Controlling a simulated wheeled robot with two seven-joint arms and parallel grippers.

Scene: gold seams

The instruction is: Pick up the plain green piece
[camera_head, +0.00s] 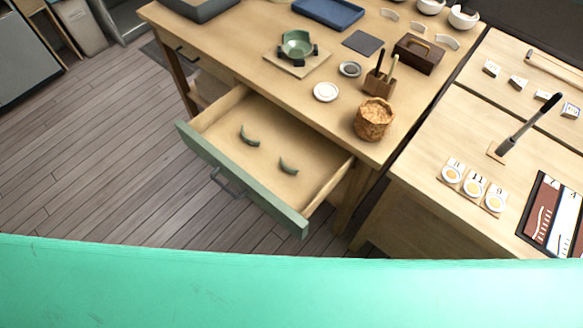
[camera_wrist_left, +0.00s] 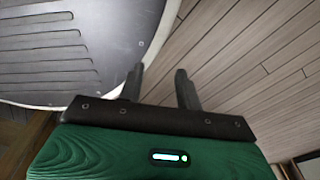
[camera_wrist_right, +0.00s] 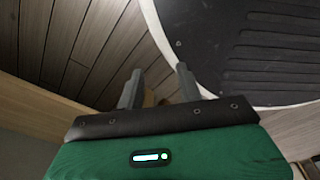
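Two curved green pieces lie apart in the open drawer (camera_head: 228,116) in the head view. One green piece (camera_head: 249,136) lies to the left and farther back; the other green piece (camera_head: 288,166) lies nearer the drawer front. Both look plain at this size; I cannot tell any marking. A green bowl (camera_head: 297,44) stands in a dark holder on a wooden board on the table. My left gripper (camera_wrist_left: 158,82) is open and empty above the floor. My right gripper (camera_wrist_right: 158,84) is open, with nothing seen between its fingers. Neither gripper shows in the head view.
The table (camera_head: 225,50) also bears a woven basket (camera_head: 374,119), a brush holder (camera_head: 380,83), a brown box (camera_head: 418,54), a white dish (camera_head: 326,92) and a blue tray (camera_head: 328,12). A second table (camera_head: 420,150) with cards stands at right. The drawer's middle is bare.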

